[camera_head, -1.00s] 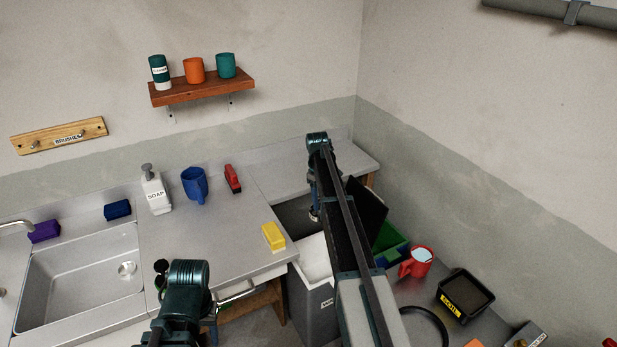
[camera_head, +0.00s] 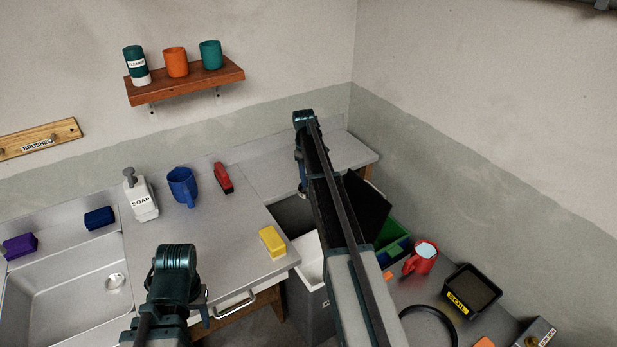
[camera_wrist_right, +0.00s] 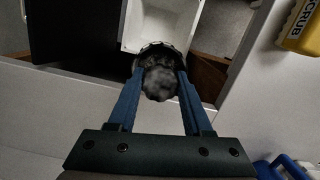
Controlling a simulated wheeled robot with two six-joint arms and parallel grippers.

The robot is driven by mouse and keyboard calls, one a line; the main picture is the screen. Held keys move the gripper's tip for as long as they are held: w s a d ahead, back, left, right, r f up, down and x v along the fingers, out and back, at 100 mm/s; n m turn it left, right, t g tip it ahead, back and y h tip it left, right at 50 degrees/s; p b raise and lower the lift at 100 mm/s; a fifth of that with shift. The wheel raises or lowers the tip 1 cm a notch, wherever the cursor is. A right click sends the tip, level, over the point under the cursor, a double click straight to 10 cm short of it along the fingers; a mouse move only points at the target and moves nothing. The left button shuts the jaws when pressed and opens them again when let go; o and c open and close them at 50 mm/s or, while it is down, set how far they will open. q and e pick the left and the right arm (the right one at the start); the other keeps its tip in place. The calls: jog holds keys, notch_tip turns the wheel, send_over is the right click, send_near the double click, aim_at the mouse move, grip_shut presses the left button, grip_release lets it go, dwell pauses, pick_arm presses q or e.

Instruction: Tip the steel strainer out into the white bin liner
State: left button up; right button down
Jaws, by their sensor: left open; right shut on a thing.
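In the right wrist view my right gripper (camera_wrist_right: 160,98) is shut on the strainer (camera_wrist_right: 172,48). Only its dark curved rim shows around a grey, fuzzy lump (camera_wrist_right: 158,80). The white bin liner (camera_wrist_right: 150,14) lies beyond the strainer in that view. In the head view the liner (camera_head: 308,258) shows white in the mouth of a grey bin (camera_head: 310,308), partly covered by my right arm. The strainer is hidden there. My left gripper (camera_head: 203,310) is open at the lower left, before the counter's front edge, mostly hidden by its own wrist.
A yellow scrub block (camera_head: 272,241) sits at the counter edge beside the bin. Right of the bin are a green crate (camera_head: 402,236), red mug (camera_head: 421,258) and black tray (camera_head: 470,288).

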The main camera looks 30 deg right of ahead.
jog(key=shift+t, duration=0.7)
jog(key=shift+s+f+b, duration=0.25)
jog(key=shift+f+b, duration=0.75)
jog(key=shift+f, duration=0.1)
jog(key=shift+s+f+b, duration=0.2)
jog(key=shift+f+b, duration=0.8)
jog(key=shift+f, duration=0.05)
jog(key=shift+w+r, duration=0.15)
jog(key=shift+r, duration=0.05)
jog(key=shift+s+d+f+t+y, duration=0.2)
jog(key=shift+s+t+y, duration=0.3)
jog(key=shift+t, duration=0.4)
jog(key=shift+s+r+t+b, duration=0.15)
jog(key=shift+s+t+b, duration=0.25)
jog(key=shift+t, duration=0.3)
jog(key=shift+s+d+t+b, duration=0.15)
jog(key=shift+s+t+b, duration=0.15)
jog(key=shift+t, duration=0.2)
jog(key=shift+t+y, duration=0.3)
